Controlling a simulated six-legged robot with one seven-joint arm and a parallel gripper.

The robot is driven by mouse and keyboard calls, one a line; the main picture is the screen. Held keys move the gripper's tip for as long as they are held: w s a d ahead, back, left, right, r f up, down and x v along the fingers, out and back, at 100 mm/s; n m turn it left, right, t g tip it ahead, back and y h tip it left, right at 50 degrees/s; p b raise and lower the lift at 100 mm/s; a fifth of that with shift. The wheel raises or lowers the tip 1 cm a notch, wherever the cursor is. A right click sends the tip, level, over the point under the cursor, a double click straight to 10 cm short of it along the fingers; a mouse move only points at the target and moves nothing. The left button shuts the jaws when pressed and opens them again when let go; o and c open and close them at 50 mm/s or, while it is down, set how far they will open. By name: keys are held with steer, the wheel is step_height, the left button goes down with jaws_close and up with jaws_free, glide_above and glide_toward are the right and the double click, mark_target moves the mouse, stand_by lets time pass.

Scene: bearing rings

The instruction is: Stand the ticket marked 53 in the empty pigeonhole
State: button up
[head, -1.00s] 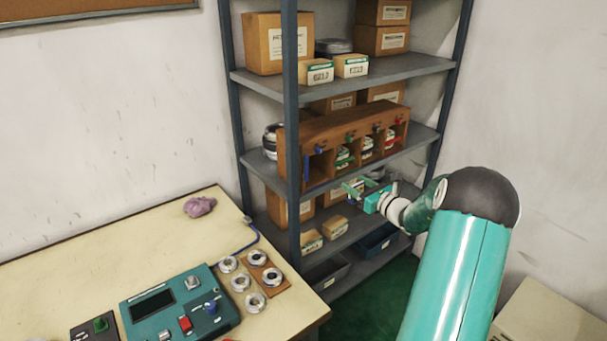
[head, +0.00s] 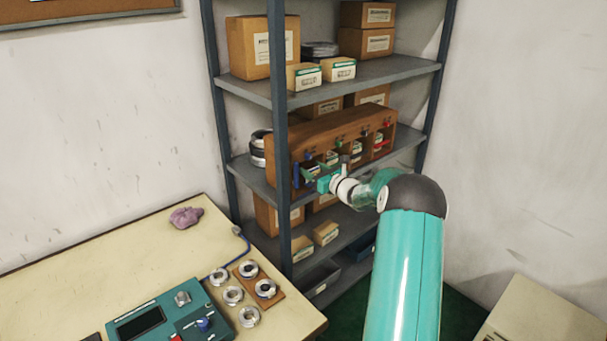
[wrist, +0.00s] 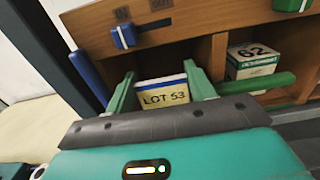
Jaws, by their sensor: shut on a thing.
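The ticket marked 53 (wrist: 163,94) is a pale card with a blue top edge and the words LOT 53. It stands nearly upright between the green fingers of my gripper (wrist: 160,88), which is shut on it. The wooden pigeonhole rack (head: 320,127) sits on the middle shelf. My gripper (head: 310,177) is at the rack's left end in the head view. The ticket is in front of the leftmost pigeonhole (wrist: 180,62), whose visible upper part looks empty. How far in the ticket is, I cannot tell. The pigeonhole's floor is hidden.
A box marked 62 (wrist: 252,60) fills the neighbouring pigeonhole, past a wooden divider. A blue slider knob (wrist: 123,37) sits above the left hole, and a blue bar (wrist: 88,75) stands at its left edge. A dark shelf post (head: 278,150) is close on the left.

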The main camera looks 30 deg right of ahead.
steer(key=w, duration=0.4)
steer(key=shift+w+a, duration=0.35)
steer(key=shift+f, duration=1.75)
steer(key=shift+w, duration=0.1)
steer(key=shift+f, duration=0.15)
steer(key=o, duration=0.7)
